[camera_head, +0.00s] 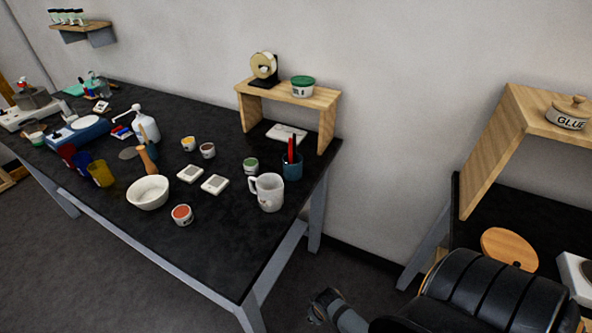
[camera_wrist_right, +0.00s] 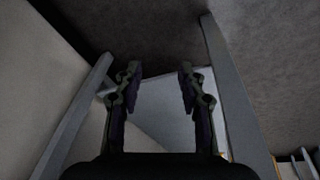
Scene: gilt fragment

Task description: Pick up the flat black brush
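I cannot make out a flat black brush for certain in either view. In the head view, a dark blue cup (camera_head: 292,171) near the right end of the black table (camera_head: 225,262) holds thin upright red and dark items, too small to tell apart. My right gripper (camera_head: 323,303) is low at the bottom, off the table's right end and apart from everything on it. In the right wrist view my right gripper (camera_wrist_right: 158,85) has its fingers spread with nothing between them. My left gripper is in neither view.
A white mug (camera_head: 267,193), a white bowl (camera_head: 148,192) and several small jars crowd the table. A wooden riser (camera_head: 322,101) stands at its back right. Another wooden shelf (camera_head: 497,143) is at the right. Bare floor lies between the two tables.

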